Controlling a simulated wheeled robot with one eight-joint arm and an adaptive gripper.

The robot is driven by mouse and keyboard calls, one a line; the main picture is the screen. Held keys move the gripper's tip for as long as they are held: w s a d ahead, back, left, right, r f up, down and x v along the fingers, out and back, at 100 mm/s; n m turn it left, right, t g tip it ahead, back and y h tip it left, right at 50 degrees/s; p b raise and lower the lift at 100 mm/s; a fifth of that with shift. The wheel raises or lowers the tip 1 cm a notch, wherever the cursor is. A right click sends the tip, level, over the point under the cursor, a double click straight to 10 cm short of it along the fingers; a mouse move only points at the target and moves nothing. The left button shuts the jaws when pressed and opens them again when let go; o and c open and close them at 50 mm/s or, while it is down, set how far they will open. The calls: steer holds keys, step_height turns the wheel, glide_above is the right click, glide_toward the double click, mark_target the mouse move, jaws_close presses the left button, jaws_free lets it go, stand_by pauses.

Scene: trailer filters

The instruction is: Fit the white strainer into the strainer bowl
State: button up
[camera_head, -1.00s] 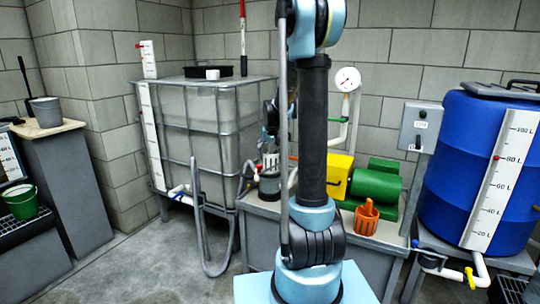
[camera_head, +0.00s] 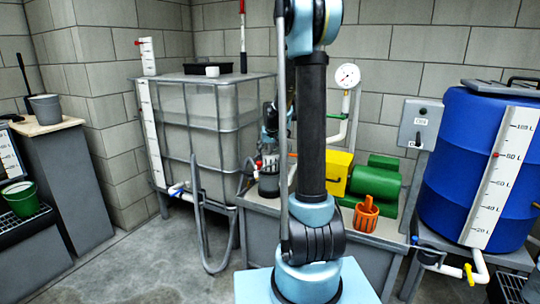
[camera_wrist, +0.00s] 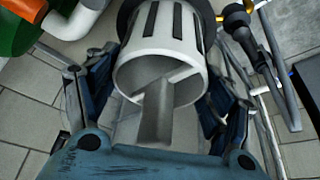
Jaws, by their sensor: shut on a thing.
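The white strainer (camera_wrist: 165,45) is a slotted white cylinder with a flat inner handle. My gripper (camera_wrist: 158,95) is shut on it, with a finger on each side in the wrist view. The strainer bowl (camera_head: 268,187) is a dark cup on the grey bench left of my arm in the head view. The strainer (camera_head: 269,162) shows there at the bowl's mouth, only a little of it visible. In the wrist view the bowl's dark rim (camera_wrist: 126,14) shows behind the strainer's far end. How deep the strainer sits is hidden.
A yellow block (camera_head: 339,172) and green pump (camera_head: 376,183) stand right of the bowl, with an orange slotted cup (camera_head: 366,213) in front. A caged tank (camera_head: 215,120) stands left behind. A blue drum (camera_head: 475,165) stands at right. Pipes run close around the bowl.

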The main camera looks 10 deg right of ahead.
mark_target(270, 162)
steer(key=shift+f, duration=2.55)
steer(key=o, duration=1.3)
steer(key=shift+c, duration=0.2)
steer(key=shift+r, duration=0.1)
steer(key=shift+v, duration=5.8)
steer(key=shift+s, duration=0.1)
